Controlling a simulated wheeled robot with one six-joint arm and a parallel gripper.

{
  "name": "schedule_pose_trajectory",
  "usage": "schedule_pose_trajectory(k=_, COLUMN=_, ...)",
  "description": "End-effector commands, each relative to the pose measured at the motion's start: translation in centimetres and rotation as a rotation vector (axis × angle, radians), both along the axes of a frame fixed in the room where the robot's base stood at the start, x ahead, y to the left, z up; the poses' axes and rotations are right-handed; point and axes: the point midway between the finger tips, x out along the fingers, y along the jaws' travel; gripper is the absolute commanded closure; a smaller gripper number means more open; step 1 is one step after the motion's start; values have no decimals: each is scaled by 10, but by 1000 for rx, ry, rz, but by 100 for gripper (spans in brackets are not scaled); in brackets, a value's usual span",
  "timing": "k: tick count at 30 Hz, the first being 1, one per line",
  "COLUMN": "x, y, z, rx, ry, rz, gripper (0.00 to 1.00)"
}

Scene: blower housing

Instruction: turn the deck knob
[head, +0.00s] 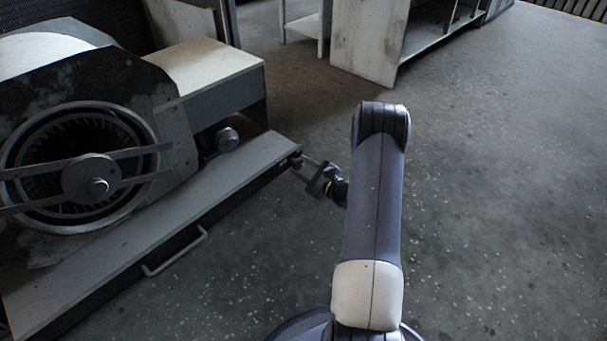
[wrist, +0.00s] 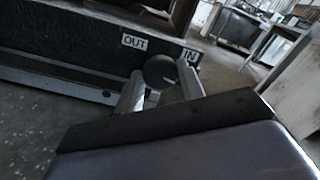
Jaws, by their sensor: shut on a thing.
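The deck knob (wrist: 160,70) is a dark round knob on the end face of the blower's deck, with a small pale mark on its face. In the wrist view it sits between the two light grey fingers of my gripper (wrist: 160,86), which is shut on it. In the head view the gripper (head: 305,167) reaches the right end of the deck (head: 225,177), and the knob (head: 296,158) is small and partly hidden there. An OUT label (wrist: 134,42) is left of the knob and an IN label (wrist: 190,56) is right of it.
The blower housing (head: 175,105) with its round fan inlet stands at the left. A handle (head: 178,252) sticks out from the deck's front side. A pale cabinet (head: 368,40) stands at the back. The floor right of my arm is clear.

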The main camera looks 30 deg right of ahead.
Motion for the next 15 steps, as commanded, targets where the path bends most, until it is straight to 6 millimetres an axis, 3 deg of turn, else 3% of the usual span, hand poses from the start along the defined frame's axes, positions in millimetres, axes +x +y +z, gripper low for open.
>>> schedule_pose_trajectory(k=15, x=0, y=0, z=-2, rx=-177, ry=-62, rz=0, gripper=86)
